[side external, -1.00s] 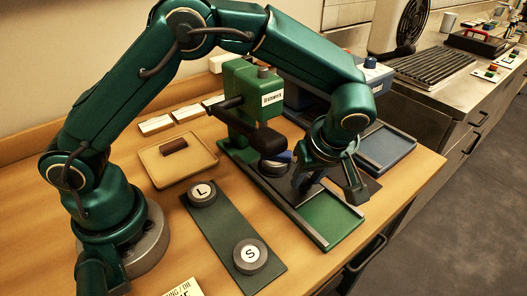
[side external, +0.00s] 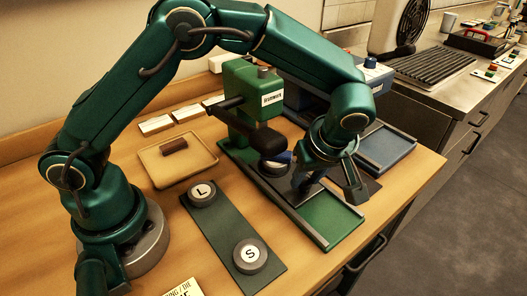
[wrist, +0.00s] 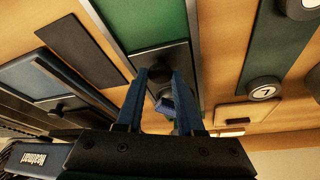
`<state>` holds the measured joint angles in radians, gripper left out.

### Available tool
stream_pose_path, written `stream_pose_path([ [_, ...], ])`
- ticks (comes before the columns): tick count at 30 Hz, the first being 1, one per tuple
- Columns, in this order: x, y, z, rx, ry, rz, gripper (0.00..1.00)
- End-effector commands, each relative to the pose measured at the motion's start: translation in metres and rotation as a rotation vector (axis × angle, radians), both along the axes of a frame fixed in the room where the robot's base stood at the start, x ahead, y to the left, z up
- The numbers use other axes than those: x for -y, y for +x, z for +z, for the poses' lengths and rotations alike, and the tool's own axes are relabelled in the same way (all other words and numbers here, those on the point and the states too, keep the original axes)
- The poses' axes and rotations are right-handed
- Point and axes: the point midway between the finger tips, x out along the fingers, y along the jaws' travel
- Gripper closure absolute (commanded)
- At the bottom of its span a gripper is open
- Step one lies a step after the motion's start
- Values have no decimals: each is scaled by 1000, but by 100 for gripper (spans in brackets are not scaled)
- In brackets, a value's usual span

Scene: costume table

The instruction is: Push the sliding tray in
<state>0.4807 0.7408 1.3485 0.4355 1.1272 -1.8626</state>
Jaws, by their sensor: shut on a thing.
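The green die press (side external: 252,95) stands on the wooden table with its long green base (side external: 335,226) running toward the front. The dark grey sliding tray (wrist: 158,57) lies between the base's rails and shows beyond my fingers in the wrist view. My gripper (side external: 310,186) is low over this base, in front of the press head. In the wrist view my gripper (wrist: 165,78) has its blue fingers close about a small dark round knob (wrist: 160,73) at the tray. A small blue piece (wrist: 168,104) lies behind the fingers. The fingers partly hide the tray.
A blue press (side external: 385,145) stands to the right, with a dark mat (wrist: 80,50) between the presses. A dark green strip with discs L (side external: 202,193) and S (side external: 250,256) lies to the left. A tan tray (side external: 178,160) holds a brown block.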

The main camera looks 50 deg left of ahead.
Motion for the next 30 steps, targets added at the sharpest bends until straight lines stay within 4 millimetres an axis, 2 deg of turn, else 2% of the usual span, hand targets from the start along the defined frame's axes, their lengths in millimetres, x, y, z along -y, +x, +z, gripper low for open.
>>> stream_pose_path([
  [9,-41,0,1,2,1,5,100],
  [20,-48,0,1,-1,8,4,100],
  [21,-48,0,1,-2,7,4,52],
  [22,-48,0,1,-3,8,5,40],
  [23,-48,-1,1,-2,7,4,34],
  [30,-46,0,0,-1,3,2,34],
])
